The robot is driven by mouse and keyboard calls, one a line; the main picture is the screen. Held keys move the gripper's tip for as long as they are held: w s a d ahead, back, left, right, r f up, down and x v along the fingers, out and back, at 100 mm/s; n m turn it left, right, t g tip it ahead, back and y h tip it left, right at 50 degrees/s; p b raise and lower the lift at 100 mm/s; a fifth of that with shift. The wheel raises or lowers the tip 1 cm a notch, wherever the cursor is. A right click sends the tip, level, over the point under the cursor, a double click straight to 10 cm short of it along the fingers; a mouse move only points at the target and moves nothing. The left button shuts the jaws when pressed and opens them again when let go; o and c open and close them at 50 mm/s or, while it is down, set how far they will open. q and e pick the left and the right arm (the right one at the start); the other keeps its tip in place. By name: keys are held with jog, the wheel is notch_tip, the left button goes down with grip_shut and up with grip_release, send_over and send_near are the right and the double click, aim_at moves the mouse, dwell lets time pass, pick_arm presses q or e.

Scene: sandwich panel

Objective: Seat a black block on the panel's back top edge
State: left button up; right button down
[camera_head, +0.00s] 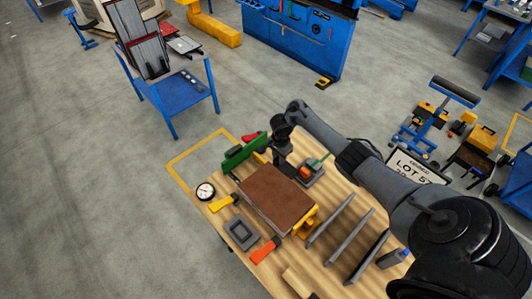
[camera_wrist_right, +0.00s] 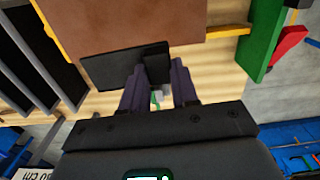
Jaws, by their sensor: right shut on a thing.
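The brown panel (camera_head: 272,194) lies on the wooden table (camera_head: 345,196); in the right wrist view its brown face (camera_wrist_right: 130,22) fills the upper middle. My right gripper (camera_wrist_right: 158,80) is shut on the black block (camera_wrist_right: 108,68), a flat dark piece that sticks out to the left of the fingers. The block overlaps the panel's near edge in that view; I cannot tell whether they touch. In the head view my right gripper (camera_head: 284,157) is at the panel's back edge, and the block is hard to make out against it. My left gripper is not in view.
A green upright piece (camera_head: 243,156) stands at the panel's back left. Yellow clamps (camera_head: 304,221) are at its right side. Dark upright slats (camera_head: 330,220) stand farther right. A dial gauge (camera_head: 205,190), a grey tray (camera_head: 240,233) and an orange-handled tool (camera_head: 264,251) lie left and in front.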

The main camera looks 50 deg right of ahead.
jog(key=shift+s+d+f, duration=0.25)
jog(key=shift+d+f, duration=0.1)
jog(key=shift+d, duration=0.1)
jog(key=shift+s+f+b, duration=0.1)
jog(key=shift+f+b, duration=0.25)
jog(key=shift+f, duration=0.9)
notch_tip(320, 180, down, 6)
jog(key=b, duration=0.8)
jog(key=shift+f, duration=1)
jog(key=c, duration=0.8)
grip_release()
notch_tip(320, 180, up, 10)
jog(key=p, duration=0.4)
jog(key=shift+f, duration=0.2)
jog(key=shift+r+p, duration=0.6)
jog(key=shift+r, duration=0.05)
